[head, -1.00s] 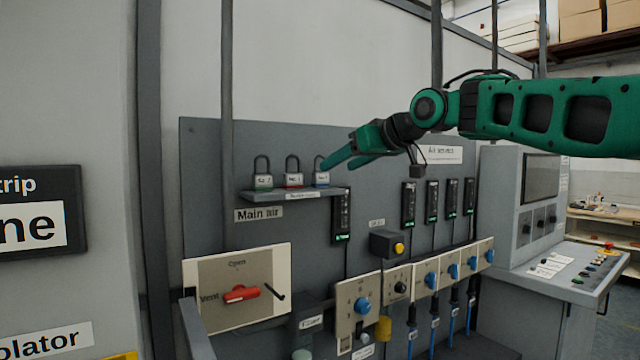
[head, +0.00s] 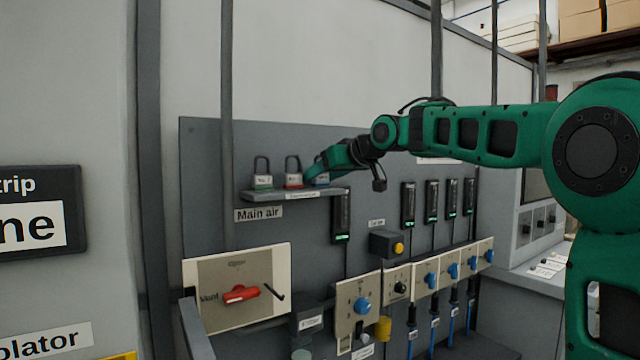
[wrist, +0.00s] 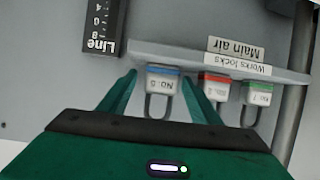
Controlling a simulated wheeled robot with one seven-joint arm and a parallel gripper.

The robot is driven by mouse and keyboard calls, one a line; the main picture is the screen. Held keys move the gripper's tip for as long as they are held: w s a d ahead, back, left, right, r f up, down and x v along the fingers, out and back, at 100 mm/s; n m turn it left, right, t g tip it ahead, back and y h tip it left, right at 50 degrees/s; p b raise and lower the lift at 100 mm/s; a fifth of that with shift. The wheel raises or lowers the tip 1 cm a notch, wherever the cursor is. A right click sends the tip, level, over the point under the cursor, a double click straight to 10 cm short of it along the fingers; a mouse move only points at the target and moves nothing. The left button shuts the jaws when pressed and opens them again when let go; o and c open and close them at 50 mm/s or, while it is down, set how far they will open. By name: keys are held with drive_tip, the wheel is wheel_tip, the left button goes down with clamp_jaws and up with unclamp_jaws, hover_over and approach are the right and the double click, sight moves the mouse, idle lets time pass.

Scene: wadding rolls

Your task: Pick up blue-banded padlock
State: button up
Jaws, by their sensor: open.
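The blue-banded padlock (wrist: 163,84) sits on the small shelf (wrist: 215,62), seen upside down in the wrist view. Its white label is up and its shackle points toward my palm. My gripper (wrist: 162,77) is open, with one green finger on each side of this padlock; whether they touch it I cannot tell. In the head view my gripper (head: 313,170) is at the shelf's right end and hides most of the blue-banded padlock (head: 322,181). A red-banded padlock (head: 293,173) and a green-banded padlock (head: 262,174) stand to its left on the shelf.
The red-banded padlock (wrist: 214,88) is close beside one finger in the wrist view. A grey back panel (head: 205,160) stands behind the shelf. A black gauge (head: 341,215) hangs just below the shelf's right end. A vertical post (head: 227,120) stands at the left.

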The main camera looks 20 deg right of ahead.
drive_tip(key=shift+c, duration=0.4)
drive_tip(key=c, duration=1.1)
drive_tip(key=shift+c, duration=0.2)
drive_tip(key=shift+r, duration=0.2)
wheel_tip(320, 180, up, 18)
drive_tip(key=shift+f, duration=0.15)
